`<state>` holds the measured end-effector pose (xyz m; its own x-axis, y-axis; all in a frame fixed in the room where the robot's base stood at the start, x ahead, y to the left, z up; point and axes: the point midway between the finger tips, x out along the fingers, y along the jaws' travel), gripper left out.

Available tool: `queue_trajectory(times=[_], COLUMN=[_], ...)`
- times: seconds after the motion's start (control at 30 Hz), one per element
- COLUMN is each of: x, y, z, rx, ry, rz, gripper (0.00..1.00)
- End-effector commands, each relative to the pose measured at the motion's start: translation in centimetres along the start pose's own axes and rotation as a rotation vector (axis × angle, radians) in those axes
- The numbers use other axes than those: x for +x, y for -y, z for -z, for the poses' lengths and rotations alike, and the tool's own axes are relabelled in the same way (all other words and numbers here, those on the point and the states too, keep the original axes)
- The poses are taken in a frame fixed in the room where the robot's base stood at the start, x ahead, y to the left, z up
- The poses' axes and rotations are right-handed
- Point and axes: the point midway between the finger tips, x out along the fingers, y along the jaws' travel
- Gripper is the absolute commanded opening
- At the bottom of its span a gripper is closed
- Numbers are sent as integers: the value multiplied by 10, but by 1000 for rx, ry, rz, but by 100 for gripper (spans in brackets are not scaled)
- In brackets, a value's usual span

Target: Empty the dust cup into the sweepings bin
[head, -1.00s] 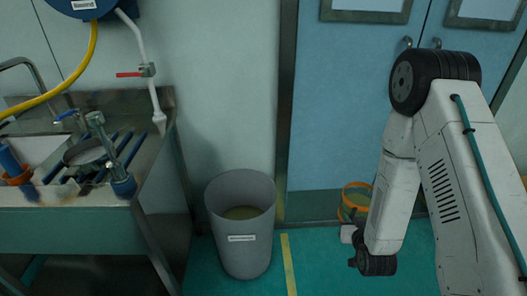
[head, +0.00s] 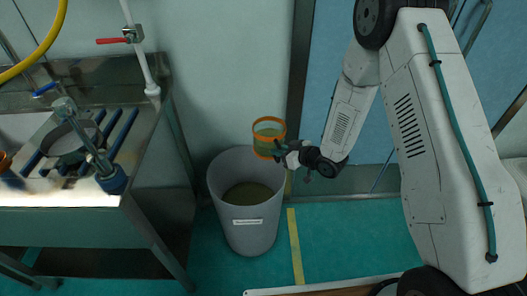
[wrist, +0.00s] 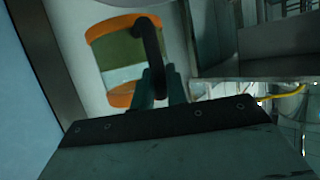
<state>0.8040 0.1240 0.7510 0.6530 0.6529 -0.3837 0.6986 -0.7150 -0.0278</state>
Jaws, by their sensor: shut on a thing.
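The dust cup (head: 268,138) is clear with orange rims and greenish dust inside. My gripper (head: 279,149) is shut on its handle and holds it up in the air, just above and to the right of the sweepings bin's mouth in the head view. In the wrist view the cup (wrist: 122,62) shows with its dark handle between my fingers (wrist: 158,88). The cup looks about upright in the head view. The sweepings bin (head: 249,232) is a grey tub with a white label on the floor, with brownish sweepings (head: 248,194) in it.
A steel sink bench (head: 70,197) with a round sieve (head: 72,140) on blue bars stands at the left. A pipe with a red-handled valve (head: 122,37) hangs above it. Blue doors (head: 385,130) are behind my arm. A yellow floor line (head: 296,247) runs right of the bin.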

Motion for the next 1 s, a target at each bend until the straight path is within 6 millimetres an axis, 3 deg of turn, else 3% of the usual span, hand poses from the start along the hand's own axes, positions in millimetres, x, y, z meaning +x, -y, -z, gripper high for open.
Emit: queue_trajectory(times=[0.13,0.43,0.67,1.0], x=[24,36,35,34], y=[21,38,39,36], z=[12,13,15,16], rx=[-100,-202,-351,-754], ry=[8,22,64,186], rz=[250,519,478,284], gripper=[0,0,0,0])
